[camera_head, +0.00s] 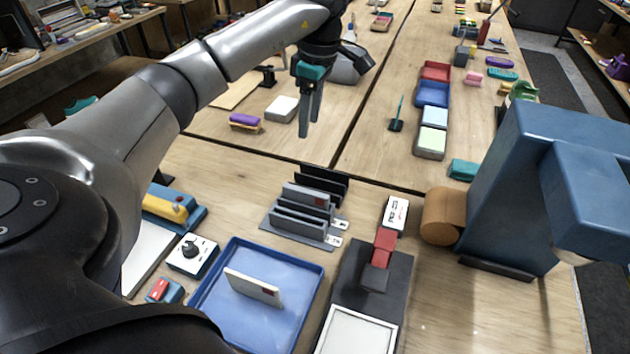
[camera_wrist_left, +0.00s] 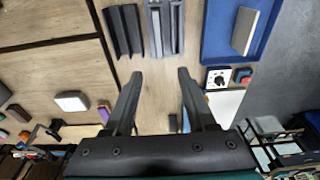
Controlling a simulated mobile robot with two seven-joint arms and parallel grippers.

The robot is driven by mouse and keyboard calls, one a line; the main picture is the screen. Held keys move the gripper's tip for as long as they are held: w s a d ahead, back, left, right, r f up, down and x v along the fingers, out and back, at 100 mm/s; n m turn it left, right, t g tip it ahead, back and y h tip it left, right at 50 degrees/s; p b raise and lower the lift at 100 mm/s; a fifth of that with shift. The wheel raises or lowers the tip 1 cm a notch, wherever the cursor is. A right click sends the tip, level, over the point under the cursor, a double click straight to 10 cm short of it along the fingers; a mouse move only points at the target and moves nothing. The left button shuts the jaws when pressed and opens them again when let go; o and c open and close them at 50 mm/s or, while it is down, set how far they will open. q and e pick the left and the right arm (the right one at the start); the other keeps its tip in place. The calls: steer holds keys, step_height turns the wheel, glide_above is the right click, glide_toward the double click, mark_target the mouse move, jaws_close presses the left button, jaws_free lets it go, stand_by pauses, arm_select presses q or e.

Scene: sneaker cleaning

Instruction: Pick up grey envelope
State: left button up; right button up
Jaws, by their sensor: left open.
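A grey envelope (camera_head: 305,195) with a small dark red mark stands on edge in a grey slotted rack (camera_head: 300,225) near the middle of the table. The rack also shows in the left wrist view (camera_wrist_left: 165,28), where I cannot clearly tell the envelope from the rack walls. A pale beige envelope (camera_head: 252,287) with a red mark leans in a blue tray (camera_head: 312,300); it also shows in the left wrist view (camera_wrist_left: 244,30). My left gripper (camera_head: 309,127) is open and empty, above the table and beyond the rack. Its parted fingers (camera_wrist_left: 159,74) show bare wood between them. My right gripper is not in view.
A black slotted holder (camera_head: 335,183) stands just behind the rack. A black press-like stand (camera_head: 392,285) is right of it, with a large blue machine (camera_head: 520,190) and brown roll (camera_head: 441,216) farther right. A dial box (camera_head: 193,255) sits left of the tray.

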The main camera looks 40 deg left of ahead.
arm_select(q)
step_height(320, 180, down, 2)
steer(key=b, duration=0.7)
glide_above(306, 191)
steer(key=f, duration=1.3)
steer(key=shift+d+f, duration=0.2)
steer(key=shift+f, duration=0.2)
steer(key=shift+a+f, duration=0.15)
steer(key=shift+f, duration=1.4)
steer(key=shift+a+f, duration=0.15)
steer(key=shift+f, duration=1.35)
steer(key=shift+r, duration=0.1)
jaws_close()
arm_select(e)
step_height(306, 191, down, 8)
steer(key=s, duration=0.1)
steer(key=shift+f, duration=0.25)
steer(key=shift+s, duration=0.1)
